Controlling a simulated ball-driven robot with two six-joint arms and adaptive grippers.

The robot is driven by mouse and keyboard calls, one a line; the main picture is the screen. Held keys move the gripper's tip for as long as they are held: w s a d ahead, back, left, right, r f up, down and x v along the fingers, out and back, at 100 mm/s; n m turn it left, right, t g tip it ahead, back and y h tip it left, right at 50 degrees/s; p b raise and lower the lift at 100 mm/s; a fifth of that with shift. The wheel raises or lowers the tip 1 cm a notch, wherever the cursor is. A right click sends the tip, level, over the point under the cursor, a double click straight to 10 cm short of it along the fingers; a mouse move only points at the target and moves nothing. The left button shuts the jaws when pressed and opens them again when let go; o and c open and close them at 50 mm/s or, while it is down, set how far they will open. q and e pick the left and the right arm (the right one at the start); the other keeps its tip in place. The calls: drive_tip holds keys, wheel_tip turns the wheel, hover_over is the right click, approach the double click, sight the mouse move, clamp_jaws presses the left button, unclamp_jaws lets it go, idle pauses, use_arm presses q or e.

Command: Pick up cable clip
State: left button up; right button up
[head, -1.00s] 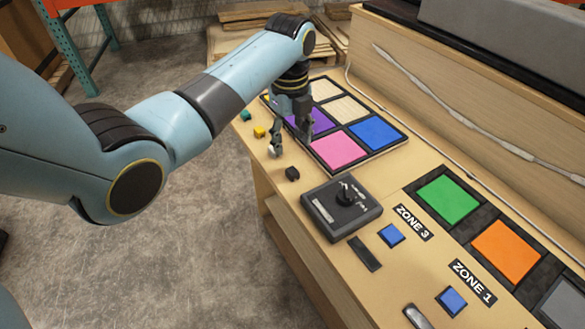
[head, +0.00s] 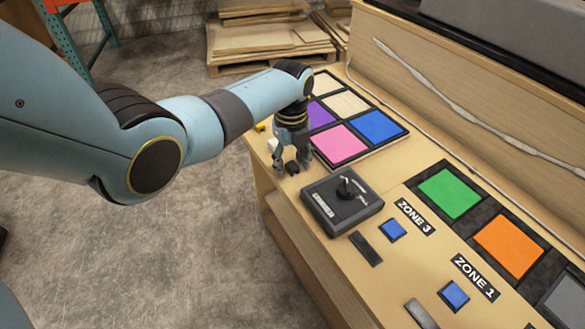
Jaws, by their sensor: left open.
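A small black block-like piece (head: 292,168), which looks like the cable clip, lies on the wooden bench top near its front edge, left of the black joystick box. My left gripper (head: 293,162) points down over it and is open. One finger is on the left of the piece and the other on its right. I cannot tell whether either finger touches it. My right gripper is out of view.
A white piece (head: 272,144) and a yellow piece (head: 261,127) lie to the left. Blue buttons (head: 392,230) are farther right.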

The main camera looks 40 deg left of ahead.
use_arm(q)
drive_tip(key=shift+c, duration=0.4)
drive_tip(key=c, duration=0.8)
drive_tip(key=shift+r, duration=0.1)
